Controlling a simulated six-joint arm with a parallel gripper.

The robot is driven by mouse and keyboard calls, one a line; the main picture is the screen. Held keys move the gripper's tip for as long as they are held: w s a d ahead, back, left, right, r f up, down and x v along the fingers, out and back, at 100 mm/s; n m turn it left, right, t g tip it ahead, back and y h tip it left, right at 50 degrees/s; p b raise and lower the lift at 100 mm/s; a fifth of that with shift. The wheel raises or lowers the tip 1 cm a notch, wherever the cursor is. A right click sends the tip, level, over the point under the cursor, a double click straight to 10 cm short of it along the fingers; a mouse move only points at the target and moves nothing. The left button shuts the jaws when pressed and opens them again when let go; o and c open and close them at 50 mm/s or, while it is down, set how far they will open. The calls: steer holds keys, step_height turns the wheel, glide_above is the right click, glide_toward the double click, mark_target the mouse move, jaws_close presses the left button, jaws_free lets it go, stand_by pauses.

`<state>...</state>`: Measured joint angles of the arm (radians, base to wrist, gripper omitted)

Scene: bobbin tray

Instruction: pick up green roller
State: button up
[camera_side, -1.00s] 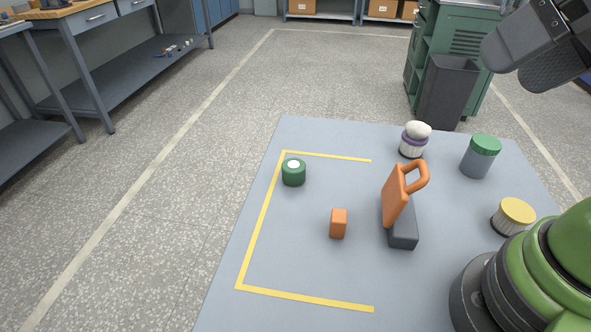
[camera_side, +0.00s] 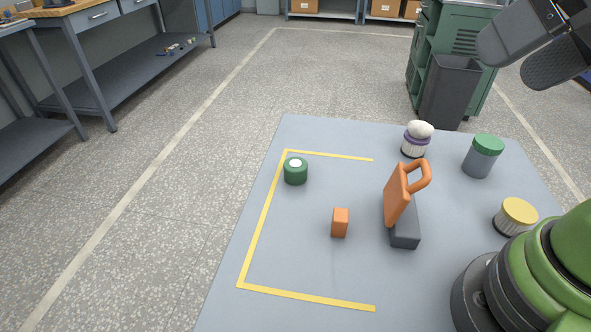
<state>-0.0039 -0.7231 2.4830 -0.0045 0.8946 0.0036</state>
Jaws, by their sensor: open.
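The green roller (camera_side: 296,172) is a short dark green cylinder with a white spot on its top. It stands upright on the grey-blue table top (camera_side: 300,258), just inside the far left corner of the yellow tape outline (camera_side: 259,226). My gripper (camera_side: 502,66) shows at the top right edge as two dark grey fingers, one with a textured pad. They are apart, with nothing seen between them, high up and well to the right of the roller. The rest of the gripper is cut off by the frame.
An orange block (camera_side: 340,222) and a dark block with an orange handle (camera_side: 400,200) stand right of the roller. Further right are a white-topped brush (camera_side: 417,139), a green-lidded jar (camera_side: 482,156) and a yellow-topped cylinder (camera_side: 516,216). Table around the roller is clear.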

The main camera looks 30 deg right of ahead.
steer(key=w+n+g, duration=0.1)
steer(key=w+g, duration=0.1)
steer(key=w, duration=0.8)
steer(key=n+g+h, duration=0.2)
glide_above(296, 164)
steer(key=s+d, duration=0.2)
steer(key=s, duration=0.2)
step_height(296, 164, down, 15)
steer(key=shift+n, duration=0.5)
steer(key=x, duration=0.3)
steer(key=a+x, duration=0.1)
steer(key=x, duration=0.6)
steer(key=shift+a+f, duration=0.3)
steer(key=shift+a, duration=0.1)
steer(key=shift+x, duration=2.95)
steer(key=shift+s+a, duration=0.1)
steer(key=c, duration=1.1)
